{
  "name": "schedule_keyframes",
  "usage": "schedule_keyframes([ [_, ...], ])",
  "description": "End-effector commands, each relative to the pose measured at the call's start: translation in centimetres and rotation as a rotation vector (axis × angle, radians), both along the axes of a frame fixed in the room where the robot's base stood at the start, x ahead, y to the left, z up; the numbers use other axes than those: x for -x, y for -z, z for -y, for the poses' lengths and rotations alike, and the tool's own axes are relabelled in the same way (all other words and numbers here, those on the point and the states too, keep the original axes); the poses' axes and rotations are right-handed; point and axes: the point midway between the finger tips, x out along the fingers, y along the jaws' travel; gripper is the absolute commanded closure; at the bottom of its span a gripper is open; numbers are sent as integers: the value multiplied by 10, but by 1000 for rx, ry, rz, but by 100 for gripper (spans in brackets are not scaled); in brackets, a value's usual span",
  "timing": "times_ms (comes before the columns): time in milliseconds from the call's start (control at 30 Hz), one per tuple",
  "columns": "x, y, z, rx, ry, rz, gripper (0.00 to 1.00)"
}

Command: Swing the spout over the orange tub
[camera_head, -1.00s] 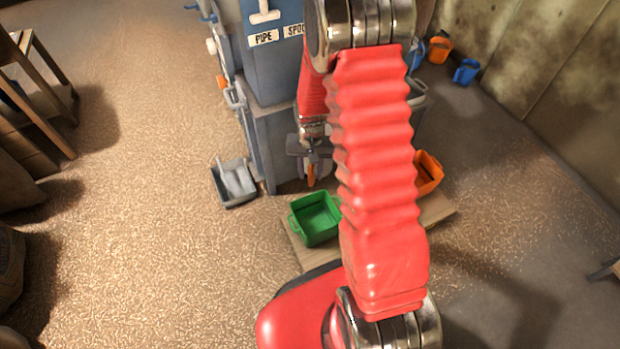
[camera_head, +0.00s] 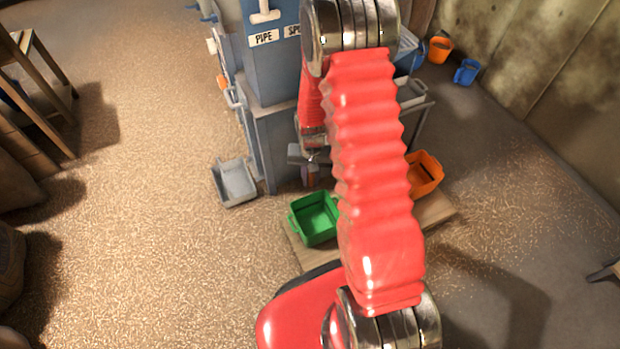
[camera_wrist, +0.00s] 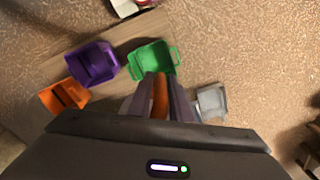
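The orange tub (camera_head: 425,172) stands on a board, right of my arm in the head view; in the wrist view it is at the left (camera_wrist: 63,96). My gripper (camera_head: 310,168) is low in front of the blue-grey machine. In the wrist view its fingers (camera_wrist: 160,84) lie close on both sides of an upright orange bar (camera_wrist: 160,100), apparently the spout's handle, and look shut on it. The spout body is hidden behind the gripper. The green tub (camera_head: 315,218) is just beyond the fingertips in the wrist view (camera_wrist: 152,61).
A purple tub (camera_wrist: 93,64) sits between the green and orange tubs; my arm hides it in the head view. A grey tub (camera_head: 234,183) stands on the floor left of the machine (camera_head: 270,60). The machine bears PIPE labelling. Open floor lies to the left.

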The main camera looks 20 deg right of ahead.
Motion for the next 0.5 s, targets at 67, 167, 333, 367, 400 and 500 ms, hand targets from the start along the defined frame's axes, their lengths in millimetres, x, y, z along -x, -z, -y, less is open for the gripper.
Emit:
schedule_keyframes([
  [67,0,0,0,0,0,0,91],
  [167,0,0,-1,0,-1,1,98],
  [333,-1,0,-1,0,-1,1,100],
  [367,-1,0,-1,0,-2,1,100],
  [400,-1,0,-1,0,-2,1,100],
  [500,-1,0,-1,0,-2,1,100],
])
